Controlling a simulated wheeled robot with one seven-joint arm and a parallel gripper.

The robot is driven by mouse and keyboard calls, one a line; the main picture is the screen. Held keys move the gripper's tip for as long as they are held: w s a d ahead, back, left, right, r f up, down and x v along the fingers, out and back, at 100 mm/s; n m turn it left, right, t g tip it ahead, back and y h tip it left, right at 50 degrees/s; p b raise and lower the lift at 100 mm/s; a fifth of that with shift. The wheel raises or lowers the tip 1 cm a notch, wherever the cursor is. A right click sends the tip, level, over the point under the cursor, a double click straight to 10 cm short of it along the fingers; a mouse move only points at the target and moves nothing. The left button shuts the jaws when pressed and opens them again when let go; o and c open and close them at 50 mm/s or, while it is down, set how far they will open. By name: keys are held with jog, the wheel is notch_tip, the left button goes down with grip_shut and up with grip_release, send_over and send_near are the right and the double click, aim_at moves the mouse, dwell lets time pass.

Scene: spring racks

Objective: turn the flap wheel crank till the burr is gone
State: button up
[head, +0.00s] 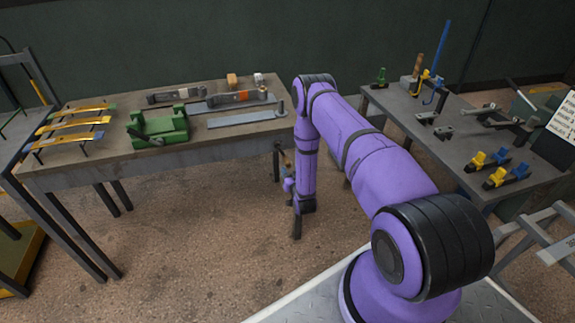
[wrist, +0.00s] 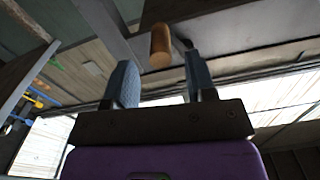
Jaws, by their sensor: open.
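My gripper (wrist: 158,68) is open in the wrist view, with one blue-grey finger on each side and nothing between them. A wooden cylindrical handle (wrist: 160,46), which looks like the crank's grip, stands just beyond the fingertips, in line with the gap. It appears apart from both fingers. In the head view my gripper is low beside the right end of the left bench, partly hidden by my arm. A small brown handle (head: 286,158) shows there below the bench top. I cannot make out the flap wheel or the burr in either view.
The left bench (head: 75,176) carries a green vise-like fixture (head: 158,131), yellow leaf springs (head: 72,123) and flat bars (head: 238,118). The right bench (head: 455,150) holds yellow and blue clamps (head: 490,158). Bare floor (head: 190,240) lies in front of the left bench.

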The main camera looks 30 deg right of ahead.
aim_at(288, 164)
jog(key=shift+x, duration=2.5)
grip_shut()
